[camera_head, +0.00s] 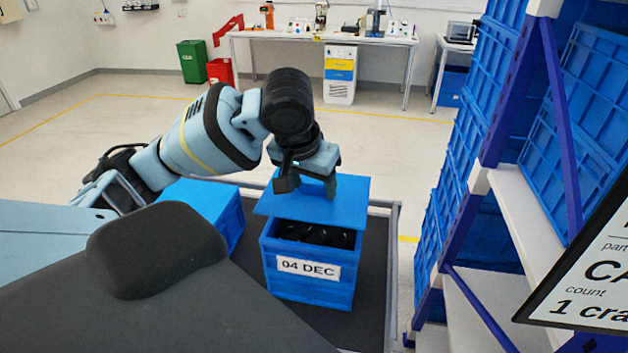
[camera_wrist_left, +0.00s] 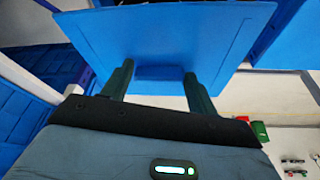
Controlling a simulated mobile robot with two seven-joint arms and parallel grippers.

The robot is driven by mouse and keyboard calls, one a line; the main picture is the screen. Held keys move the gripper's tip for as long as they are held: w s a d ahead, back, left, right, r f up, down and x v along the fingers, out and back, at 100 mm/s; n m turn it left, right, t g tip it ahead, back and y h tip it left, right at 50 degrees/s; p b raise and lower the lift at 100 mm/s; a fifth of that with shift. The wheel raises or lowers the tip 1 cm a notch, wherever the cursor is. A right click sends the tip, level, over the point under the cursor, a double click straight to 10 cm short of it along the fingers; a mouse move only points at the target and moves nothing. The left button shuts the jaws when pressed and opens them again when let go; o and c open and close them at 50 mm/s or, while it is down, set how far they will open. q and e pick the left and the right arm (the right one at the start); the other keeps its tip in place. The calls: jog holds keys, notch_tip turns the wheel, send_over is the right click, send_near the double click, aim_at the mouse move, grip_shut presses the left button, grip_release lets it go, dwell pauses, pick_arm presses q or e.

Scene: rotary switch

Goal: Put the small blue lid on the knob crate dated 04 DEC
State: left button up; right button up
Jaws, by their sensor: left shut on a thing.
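The small blue lid (camera_head: 290,206) is held by my left gripper (camera_head: 316,190), which is shut on the lid's raised grip. The lid is just above the knob crate (camera_head: 308,285) labelled 04 DEC, tilted and covering its back part. Dark knobs (camera_head: 318,236) show in the gap at the crate's front. Whether the lid's back edge touches the crate is hidden. In the left wrist view, the lid's flat top (camera_wrist_left: 160,38) fills the upper middle, with the two fingers on either side of its grip (camera_wrist_left: 168,73). My right gripper is not in view.
Another blue crate (camera_head: 212,205) stands left of the labelled crate on the dark cart top (camera_head: 377,262). A shelf rack (camera_head: 520,195) with blue crates rises on the right. A workbench (camera_head: 385,40) stands far back, with open floor before it.

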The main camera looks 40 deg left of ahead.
aim_at(310, 200)
pick_arm(q)
jog(key=shift+s+f, duration=0.1)
jog(key=shift+f, duration=2.75)
jog(key=shift+f, duration=0.6)
jog(key=o, duration=1.7)
jog(key=shift+c, duration=0.2)
jog(key=shift+v, duration=3.9)
